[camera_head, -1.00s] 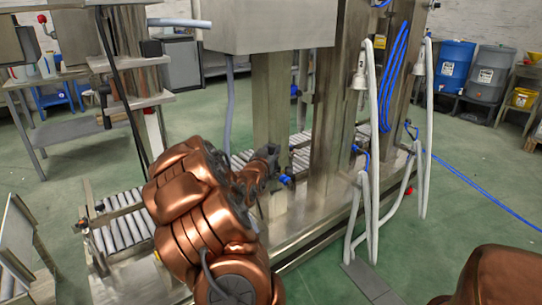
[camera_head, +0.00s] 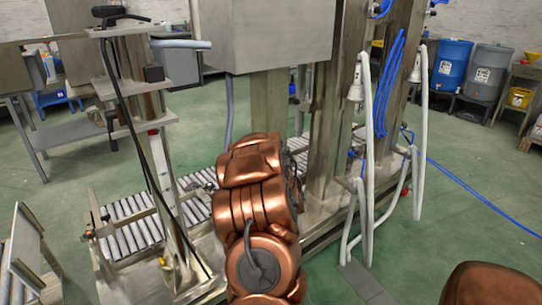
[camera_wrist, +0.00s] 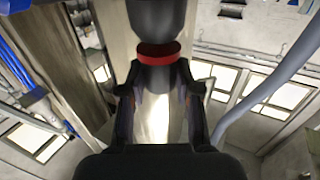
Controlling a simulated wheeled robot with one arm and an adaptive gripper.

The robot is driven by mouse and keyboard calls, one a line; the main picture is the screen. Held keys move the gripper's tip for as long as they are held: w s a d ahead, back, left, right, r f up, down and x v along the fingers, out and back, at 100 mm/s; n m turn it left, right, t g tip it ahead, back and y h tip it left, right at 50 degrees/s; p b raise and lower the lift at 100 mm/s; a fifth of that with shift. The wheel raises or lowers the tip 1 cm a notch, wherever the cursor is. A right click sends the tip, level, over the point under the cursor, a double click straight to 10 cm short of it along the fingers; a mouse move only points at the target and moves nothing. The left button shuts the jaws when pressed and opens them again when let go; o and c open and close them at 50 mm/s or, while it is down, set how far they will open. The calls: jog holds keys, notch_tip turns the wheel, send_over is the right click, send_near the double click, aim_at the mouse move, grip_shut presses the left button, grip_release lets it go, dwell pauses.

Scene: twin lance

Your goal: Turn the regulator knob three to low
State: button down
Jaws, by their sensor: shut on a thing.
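In the wrist view a dark grey knob-like cylinder (camera_wrist: 156,18) with a red ring (camera_wrist: 158,53) sits at the top middle. My gripper (camera_wrist: 159,72) has one finger on each side just below the red ring and is shut on this part. No number or low mark is readable, so I cannot tell whether it is regulator knob three. In the head view my copper arm stands in front of the steel machine and hides my gripper and the part it holds.
A steel cabinet (camera_head: 275,35) hangs above the arm. White hoses (camera_head: 368,150) and blue tubes (camera_head: 388,85) run down the posts at right. A roller conveyor (camera_head: 130,225) lies at left. A grey hose (camera_wrist: 265,85) passes right of my gripper.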

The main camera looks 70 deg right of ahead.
jog(key=shift+s+n+t+y+p, duration=0.1)
jog(key=shift+n+t+y+p, duration=0.2)
jog(key=shift+n+t+p, duration=0.15)
jog(key=c, duration=0.8)
grip_release()
jog(key=shift+a, duration=0.1)
jog(key=v, duration=0.7)
jog(key=shift+s+a, duration=0.1)
jog(key=shift+s, duration=0.05)
